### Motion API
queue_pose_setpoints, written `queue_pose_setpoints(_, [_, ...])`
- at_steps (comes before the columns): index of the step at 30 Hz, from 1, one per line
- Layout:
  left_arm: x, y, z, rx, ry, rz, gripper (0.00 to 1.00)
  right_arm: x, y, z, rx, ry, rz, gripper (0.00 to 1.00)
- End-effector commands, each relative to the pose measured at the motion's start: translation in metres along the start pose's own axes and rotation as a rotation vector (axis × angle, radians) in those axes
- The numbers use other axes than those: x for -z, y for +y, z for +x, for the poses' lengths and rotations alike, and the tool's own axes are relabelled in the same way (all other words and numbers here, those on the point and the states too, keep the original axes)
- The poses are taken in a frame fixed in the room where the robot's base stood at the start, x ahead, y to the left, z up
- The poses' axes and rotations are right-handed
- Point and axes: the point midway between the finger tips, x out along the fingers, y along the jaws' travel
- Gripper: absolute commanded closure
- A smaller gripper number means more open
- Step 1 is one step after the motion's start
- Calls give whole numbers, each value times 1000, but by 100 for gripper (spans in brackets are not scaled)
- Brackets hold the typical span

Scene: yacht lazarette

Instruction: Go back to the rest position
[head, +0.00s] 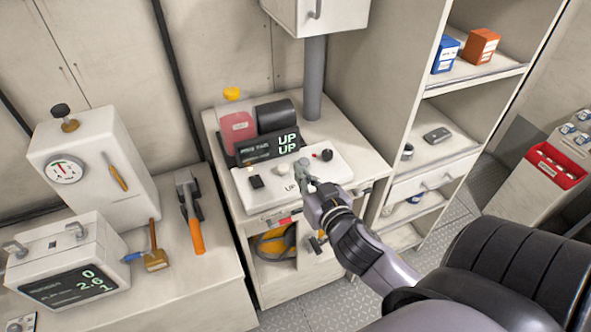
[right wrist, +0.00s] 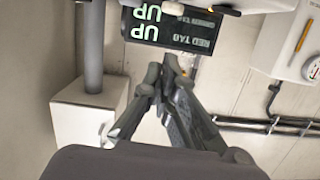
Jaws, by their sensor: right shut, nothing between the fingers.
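My right gripper (head: 303,170) is shut and empty, just above the front part of a white control panel (head: 328,162) on the cabinet top. In the right wrist view my right gripper's fingers (right wrist: 170,72) are together with nothing between them. Whether they touch the panel I cannot tell. Behind the panel stands a black display (head: 268,146) reading "UP UP"; it shows upside down in the right wrist view (right wrist: 172,28). My left gripper is not in view.
A grey pipe (head: 314,80) rises behind the panel. Shelves (head: 476,74) with blue and orange boxes stand to the right. On the left bench are a gauge unit (head: 85,150), a display box (head: 68,270) and an orange-handled tool (head: 194,225). Grey floor (head: 310,312) shows below the cabinet.

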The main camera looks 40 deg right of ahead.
Motion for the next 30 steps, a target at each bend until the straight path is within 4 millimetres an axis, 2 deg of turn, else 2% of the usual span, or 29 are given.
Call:
queue_pose_setpoints(6, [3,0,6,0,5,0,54,0,0,-16,-1,1,-1,100])
queue_pose_setpoints(24, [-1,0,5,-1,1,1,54,0,0,-17,-3,-3,-2,100])
queue_pose_setpoints(27, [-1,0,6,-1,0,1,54,-13,2,-19,-25,-60,-11,100])
queue_pose_setpoints(29, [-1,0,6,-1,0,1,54,-31,3,-24,-48,-139,-27,100])
queue_pose_setpoints(30, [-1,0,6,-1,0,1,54,-46,3,-29,-63,-211,-43,100])
